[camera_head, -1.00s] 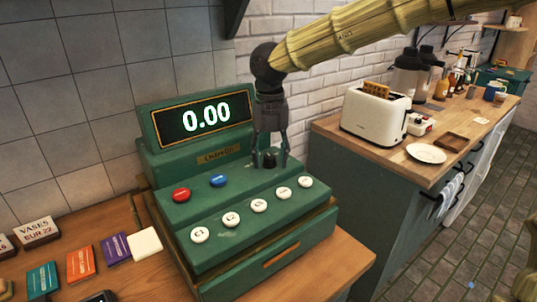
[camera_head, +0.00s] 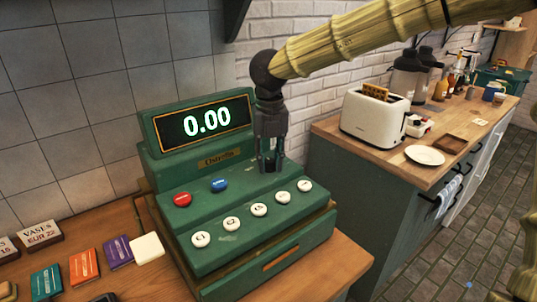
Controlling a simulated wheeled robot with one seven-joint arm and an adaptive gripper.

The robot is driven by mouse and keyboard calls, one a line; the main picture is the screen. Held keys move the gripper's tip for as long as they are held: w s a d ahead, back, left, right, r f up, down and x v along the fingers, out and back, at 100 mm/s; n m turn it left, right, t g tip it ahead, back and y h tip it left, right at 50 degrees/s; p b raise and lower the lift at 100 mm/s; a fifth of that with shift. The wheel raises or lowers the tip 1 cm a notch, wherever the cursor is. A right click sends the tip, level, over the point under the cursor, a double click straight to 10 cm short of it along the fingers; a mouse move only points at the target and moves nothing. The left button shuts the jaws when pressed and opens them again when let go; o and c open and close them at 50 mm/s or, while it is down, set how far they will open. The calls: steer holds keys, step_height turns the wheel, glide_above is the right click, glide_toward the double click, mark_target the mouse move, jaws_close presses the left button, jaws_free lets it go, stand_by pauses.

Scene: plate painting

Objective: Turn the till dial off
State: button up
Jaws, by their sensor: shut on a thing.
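The green till (camera_head: 165,203) stands on the wooden counter, with its lit display (camera_head: 205,121) reading 0.00. The dark till dial (camera_head: 269,164) is on the till's upper face, right of the red button (camera_head: 182,199) and blue button (camera_head: 218,184). My gripper (camera_head: 270,168) points straight down over the dial, its fingers closed on it. The fingers hide most of the dial, so its pointing direction cannot be told.
Several white buttons (camera_head: 259,209) line the till's front slope. Coloured cards (camera_head: 84,267) and a price sign (camera_head: 40,235) lie to the left. A counter with a toaster (camera_head: 376,117) and plate (camera_head: 425,155) stands at right.

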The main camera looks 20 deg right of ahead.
steer(key=n+p, duration=0.2)
steer(key=p, duration=0.1)
steer(key=shift+r+p, duration=0.3)
steer(key=shift+r, duration=0.1)
steer(key=n+p, duration=0.4)
steer(key=p, duration=0.2)
steer(key=n+p, duration=0.3)
steer(key=p, duration=0.2)
steer(key=shift+f+n, duration=0.15)
steer(key=shift+n, duration=0.15)
steer(key=shift+f+n+p, duration=0.15)
steer(key=shift+n+p, duration=0.55)
steer(key=shift+p, duration=0.15)
steer(key=o, duration=1)
steer(key=shift+o, duration=0.2)
steer(key=shift+f, duration=0.1)
